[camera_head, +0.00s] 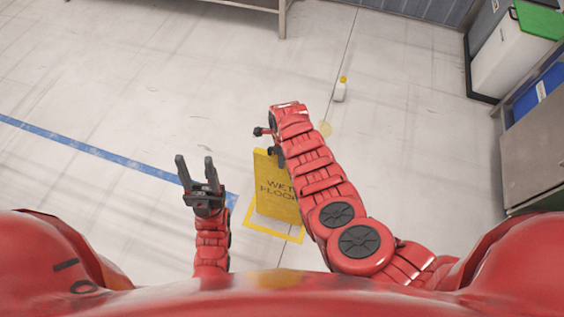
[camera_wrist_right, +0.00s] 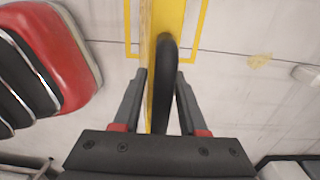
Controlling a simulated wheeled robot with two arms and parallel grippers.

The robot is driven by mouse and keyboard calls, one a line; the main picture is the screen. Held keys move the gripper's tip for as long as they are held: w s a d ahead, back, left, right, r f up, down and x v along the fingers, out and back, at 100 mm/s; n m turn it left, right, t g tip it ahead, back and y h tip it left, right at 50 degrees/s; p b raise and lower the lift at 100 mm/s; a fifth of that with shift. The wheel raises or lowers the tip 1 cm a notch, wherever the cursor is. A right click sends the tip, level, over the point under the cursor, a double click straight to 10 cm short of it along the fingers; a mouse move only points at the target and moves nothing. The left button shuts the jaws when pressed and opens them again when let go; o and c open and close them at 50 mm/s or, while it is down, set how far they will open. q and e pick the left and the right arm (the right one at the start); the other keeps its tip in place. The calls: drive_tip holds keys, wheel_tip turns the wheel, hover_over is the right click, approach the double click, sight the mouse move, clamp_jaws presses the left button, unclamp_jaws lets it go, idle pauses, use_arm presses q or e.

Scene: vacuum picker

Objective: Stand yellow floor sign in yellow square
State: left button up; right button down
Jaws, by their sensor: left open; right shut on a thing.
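The yellow floor sign (camera_head: 275,190) with "WET FLOOR" lettering stands upright in the head view, over the yellow square (camera_head: 293,238) outlined on the floor. My right arm hides part of the sign's right side and of the square. Whether the sign's feet touch the floor cannot be told. My left gripper (camera_head: 195,165) is open and empty, left of the sign.
A white bottle with a yellow cap (camera_head: 341,90) stands on the floor beyond, near a yellowish spill (camera_head: 325,128). A blue floor line (camera_head: 100,153) runs at left. Bins (camera_head: 510,50) and a grey cabinet (camera_head: 540,150) stand at right. The left floor is clear.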

drive_tip(key=shift+w+a, duration=0.1)
drive_tip(key=shift+w, duration=0.05)
drive_tip(key=shift+w+a+r+b, duration=0.1)
drive_tip(key=shift+w+b, duration=0.05)
drive_tip(key=shift+b, duration=0.15)
drive_tip(key=shift+w+f+b, duration=0.15)
drive_tip(key=shift+f+b, duration=0.1)
drive_tip(key=shift+b, duration=0.1)
drive_tip(key=f, duration=0.1)
drive_tip(key=f+b, duration=0.1)
drive_tip(key=b, duration=0.1)
drive_tip(key=shift+s+f, duration=0.25)
drive_tip(key=shift+f, duration=0.15)
drive_tip(key=c, duration=0.9)
unclamp_jaws()
drive_tip(key=o, duration=0.5)
drive_tip(key=shift+w+f, duration=0.1)
drive_tip(key=shift+f, duration=0.1)
drive_tip(key=shift+r, duration=0.1)
